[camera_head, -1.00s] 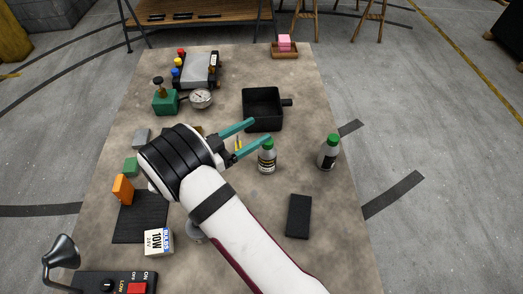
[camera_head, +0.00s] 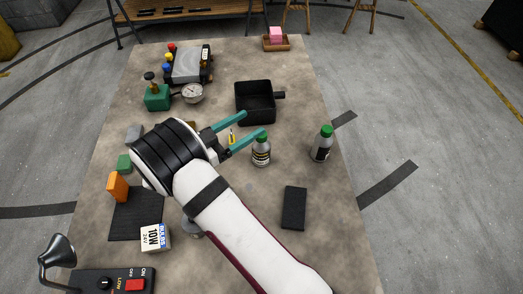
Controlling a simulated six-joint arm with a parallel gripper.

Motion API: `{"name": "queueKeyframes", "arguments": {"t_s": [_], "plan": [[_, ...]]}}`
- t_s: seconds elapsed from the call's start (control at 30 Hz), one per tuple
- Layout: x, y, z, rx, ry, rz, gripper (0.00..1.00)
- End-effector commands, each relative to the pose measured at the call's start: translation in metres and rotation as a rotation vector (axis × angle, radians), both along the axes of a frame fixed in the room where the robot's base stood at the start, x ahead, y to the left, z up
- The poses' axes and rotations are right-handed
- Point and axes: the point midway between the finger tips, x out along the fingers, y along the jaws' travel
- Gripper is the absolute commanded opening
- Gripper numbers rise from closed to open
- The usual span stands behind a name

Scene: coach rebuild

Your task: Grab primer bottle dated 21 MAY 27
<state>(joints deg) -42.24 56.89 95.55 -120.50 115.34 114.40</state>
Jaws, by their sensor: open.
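Two small bottles with green caps stand upright on the table. The nearer bottle (camera_head: 261,154) has a white label with dark bands and a yellowish stripe. The other bottle (camera_head: 321,148) stands to its right, with a dark label. Their dates are too small to read. My gripper (camera_head: 253,124) has two teal fingers, apart and empty, pointing right. The lower finger's tip is at the cap of the nearer bottle in the picture; I cannot tell whether it touches. A small yellow-and-white item (camera_head: 232,136) shows between the fingers.
A black open tray (camera_head: 256,118) lies beyond the fingers. A black flat block (camera_head: 293,208) lies at the front right. A gauge (camera_head: 193,93), a green block (camera_head: 157,97) and a pink item in a wooden tray (camera_head: 275,48) are farther back.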

Motion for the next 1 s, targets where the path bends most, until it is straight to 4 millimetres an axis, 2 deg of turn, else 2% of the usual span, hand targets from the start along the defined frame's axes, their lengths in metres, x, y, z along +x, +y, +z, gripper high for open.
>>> {"name": "queueKeyframes", "arguments": {"t_s": [0.07, 0.23, 0.3, 0.37, 0.6, 1.0], "plan": [[-0.002, 0.004, -0.001, 0.023, 0.015, -0.001, 0.74], [-0.032, 0.044, -0.022, 0.269, 0.179, -0.001, 0.74], [-0.037, 0.049, -0.029, 0.323, 0.212, -0.002, 0.74], [-0.033, 0.041, -0.035, 0.331, 0.22, -0.005, 0.74], [0.002, -0.012, -0.062, 0.328, 0.218, -0.007, 0.74], [0.038, -0.061, -0.089, 0.328, 0.216, -0.006, 0.74]]}}
